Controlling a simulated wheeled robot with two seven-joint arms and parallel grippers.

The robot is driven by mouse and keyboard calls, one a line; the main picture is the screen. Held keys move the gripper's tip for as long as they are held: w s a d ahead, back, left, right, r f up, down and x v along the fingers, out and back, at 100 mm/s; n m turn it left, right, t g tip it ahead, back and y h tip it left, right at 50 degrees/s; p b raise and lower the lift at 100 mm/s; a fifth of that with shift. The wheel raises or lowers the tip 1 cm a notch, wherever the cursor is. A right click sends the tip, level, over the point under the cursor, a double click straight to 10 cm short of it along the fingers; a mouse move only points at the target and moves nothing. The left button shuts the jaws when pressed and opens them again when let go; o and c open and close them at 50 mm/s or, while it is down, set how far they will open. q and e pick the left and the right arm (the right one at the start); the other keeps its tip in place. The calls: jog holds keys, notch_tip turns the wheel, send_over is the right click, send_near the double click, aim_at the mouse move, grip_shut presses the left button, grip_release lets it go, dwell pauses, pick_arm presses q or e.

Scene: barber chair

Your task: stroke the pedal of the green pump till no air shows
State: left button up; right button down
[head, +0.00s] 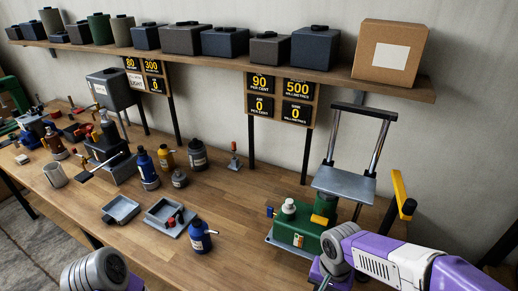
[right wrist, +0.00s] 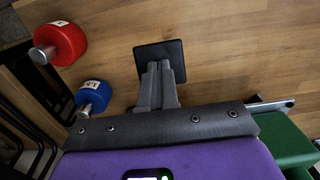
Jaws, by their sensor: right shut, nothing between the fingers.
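The green pump (head: 297,233) stands on the bench at the right, on a grey base plate, with a white cap and yellow and blue fittings. A green body at the lower right of the right wrist view (right wrist: 285,145) appears to be part of it. My right gripper (right wrist: 160,72) is shut and empty, pointing at the wooden bench. A dark square plate (right wrist: 176,52) shows just past its fingertips; I cannot tell if they touch. In the head view my right arm hides the pump's front right. The air board (head: 259,105) reads 0 per cent. My left gripper is out of view.
A blue bottle (head: 200,237) stands left of the pump, with bare bench between.

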jog(key=r+p, duration=0.1)
jog(key=r, duration=0.1)
jog(key=r+p, duration=0.3)
jog(key=p, duration=0.1)
jog(key=shift+s+a+r, duration=0.15)
jog(key=shift+s+r, duration=0.15)
jog(key=shift+r, duration=0.1)
jog(key=shift+f, duration=0.2)
jog(key=shift+r, duration=0.1)
notch_tip(320, 180, up, 6)
jog(key=p, duration=0.4)
jog(key=shift+w+p, duration=0.1)
jog(key=shift+p, duration=0.2)
